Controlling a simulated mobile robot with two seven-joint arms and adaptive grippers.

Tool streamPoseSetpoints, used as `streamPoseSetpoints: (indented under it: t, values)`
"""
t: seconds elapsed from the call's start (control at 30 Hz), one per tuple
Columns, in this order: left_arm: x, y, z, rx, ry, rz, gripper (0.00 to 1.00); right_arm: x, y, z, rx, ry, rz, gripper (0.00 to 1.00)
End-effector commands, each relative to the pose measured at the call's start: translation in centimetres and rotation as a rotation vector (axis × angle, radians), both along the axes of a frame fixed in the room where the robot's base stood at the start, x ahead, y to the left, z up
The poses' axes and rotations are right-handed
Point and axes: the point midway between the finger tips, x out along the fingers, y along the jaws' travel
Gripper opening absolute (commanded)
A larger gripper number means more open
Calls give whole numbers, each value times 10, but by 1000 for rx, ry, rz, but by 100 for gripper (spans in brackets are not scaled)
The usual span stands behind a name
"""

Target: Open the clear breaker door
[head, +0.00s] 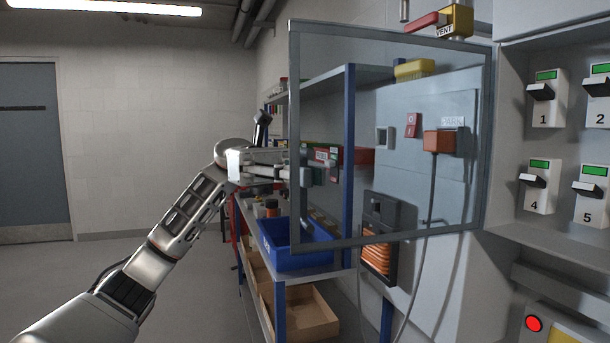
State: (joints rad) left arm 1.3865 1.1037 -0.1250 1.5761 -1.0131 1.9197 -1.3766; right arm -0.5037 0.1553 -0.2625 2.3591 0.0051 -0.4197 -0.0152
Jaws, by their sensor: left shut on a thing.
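The clear breaker door (391,240) is a see-through panel in a thin grey frame. It stands swung out to the left, away from the breaker panel (560,220), with its right edge by the panel. My left gripper (297,172) reaches in from the left and is shut at the door's free left edge, about mid-height. The exact grip on the edge or a handle there is small and partly hidden. Breakers 1 (546,98), 2 (597,98), 4 (538,188) and 5 (591,193) are uncovered. My right gripper is out of view.
Behind the door are a blue-posted shelf (349,150) with a blue bin (295,258), a wall box with an orange plug (439,141) and a hanging cable. A red-handled valve (456,20) sits above the door. A red light (534,323) is at lower right. The floor at left is clear.

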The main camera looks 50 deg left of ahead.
Motion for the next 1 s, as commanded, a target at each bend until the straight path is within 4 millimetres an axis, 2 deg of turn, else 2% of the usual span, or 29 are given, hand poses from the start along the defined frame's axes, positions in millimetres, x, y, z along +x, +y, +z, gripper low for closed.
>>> streamPoseSetpoints:
  t: [0.13, 0.17, 0.2, 0.57, 0.67, 1.0]
  values:
    - [-1, 0, -1, 2, 5, -4, 0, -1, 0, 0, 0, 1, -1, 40]
    - [-1, 0, -1, 2, 5, -4, 9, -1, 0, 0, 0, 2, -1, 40]
    - [-1, 0, -1, 2, 5, -4, 14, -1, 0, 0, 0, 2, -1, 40]
    - [0, 5, 0, 1, 1, -1, 14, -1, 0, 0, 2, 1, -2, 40]
    - [2, 18, 0, 0, 2, 2, 14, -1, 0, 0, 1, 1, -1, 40]
    - [8, 85, 1, -1, 1, 1, 14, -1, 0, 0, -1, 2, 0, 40]
